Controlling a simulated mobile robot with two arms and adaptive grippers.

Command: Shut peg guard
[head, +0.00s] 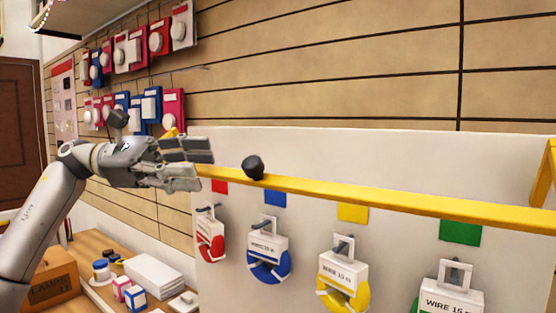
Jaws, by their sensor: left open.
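A long yellow bar (390,196), which looks like the peg guard, runs across the white panel (330,148) above a row of pegs. A black knob (253,168) sits on the bar near its left end. My left gripper (204,168) is open and empty at the left end of the bar, left of the knob. Its fingers overlap the bar's end in the picture; I cannot tell whether they touch it. Wire packs hang on the pegs below: red (210,238), blue (268,256), yellow (343,280) and green, partly cut off (446,300). My right gripper is not in view.
A wooden counter (92,244) at lower left holds a cardboard box (50,279), white boxes (153,273) and small jars. Red, blue and white packs (137,48) hang on the slatted wall behind. A yellow frame piece (545,175) stands at far right. Space above the bar is clear.

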